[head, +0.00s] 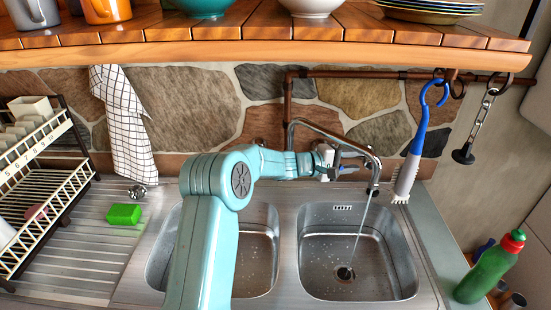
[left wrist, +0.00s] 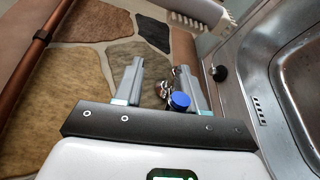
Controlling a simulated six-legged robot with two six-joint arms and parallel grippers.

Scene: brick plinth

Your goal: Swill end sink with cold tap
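The steel right basin (head: 318,262) is the end one of the two sinks. A thin stream of water (head: 360,225) falls into it from the curved spout (head: 338,143), near its drain (head: 346,274). The cold tap has a blue cap; its cap shows in the left wrist view (left wrist: 180,101). My left gripper (head: 328,160) is at the taps behind the basins. In the left wrist view its fingers (left wrist: 160,85) stand apart, with the blue cap by the inner side of the right finger. Contact cannot be told. My right gripper is not in view.
My left arm covers part of the left basin (head: 256,262). A blue-handled brush (head: 415,150) hangs right of the spout. A wooden shelf (head: 250,46) overhangs the taps. A green sponge (head: 124,214) and dish rack (head: 45,180) are left; a green bottle (head: 488,272) stands right.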

